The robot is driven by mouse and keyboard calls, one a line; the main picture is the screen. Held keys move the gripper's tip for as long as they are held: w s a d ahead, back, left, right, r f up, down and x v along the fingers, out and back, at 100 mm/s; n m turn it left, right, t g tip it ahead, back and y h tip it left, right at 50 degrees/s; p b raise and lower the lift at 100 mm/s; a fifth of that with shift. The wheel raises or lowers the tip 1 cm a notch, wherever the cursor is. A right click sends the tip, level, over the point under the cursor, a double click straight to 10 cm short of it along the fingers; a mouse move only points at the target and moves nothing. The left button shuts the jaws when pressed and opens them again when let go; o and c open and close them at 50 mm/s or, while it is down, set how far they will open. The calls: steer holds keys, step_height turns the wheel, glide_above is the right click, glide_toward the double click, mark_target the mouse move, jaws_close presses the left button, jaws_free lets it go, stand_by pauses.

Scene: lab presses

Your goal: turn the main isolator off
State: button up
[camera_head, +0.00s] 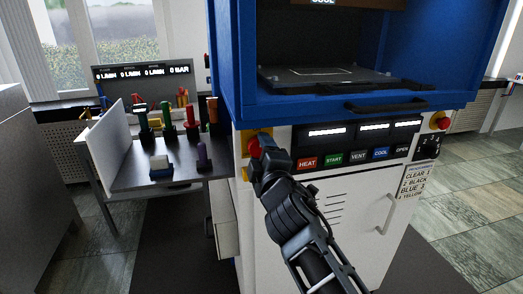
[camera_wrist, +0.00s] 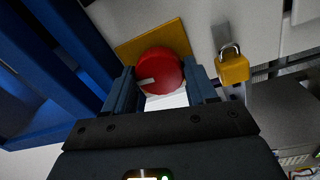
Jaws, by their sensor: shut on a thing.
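The main isolator is a round red knob (camera_wrist: 160,70) on a yellow plate (camera_wrist: 178,33). In the head view the red knob (camera_head: 253,147) is at the left end of the press's front panel, partly hidden by my gripper (camera_head: 258,152). In the wrist view my gripper (camera_wrist: 160,88) has one finger on each side of the knob and is shut on it. A short pale mark shows on the knob's face, on its left side in that view. The knob's edges are partly covered by the fingers.
A yellow padlock (camera_wrist: 233,67) hangs close beside the plate. A row of labelled buttons (camera_head: 357,156) runs right of my gripper. A red button (camera_head: 440,121) is at the panel's right end. A bench (camera_head: 175,177) with coloured valve handles stands left.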

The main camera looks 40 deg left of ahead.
steer(key=shift+n, duration=0.6)
steer(key=o, duration=1.1)
steer(key=shift+c, duration=0.2)
steer(key=p+v, duration=0.1)
steer(key=v, duration=0.6)
steer(key=shift+s+d, duration=0.25)
steer(key=shift+d, duration=0.05)
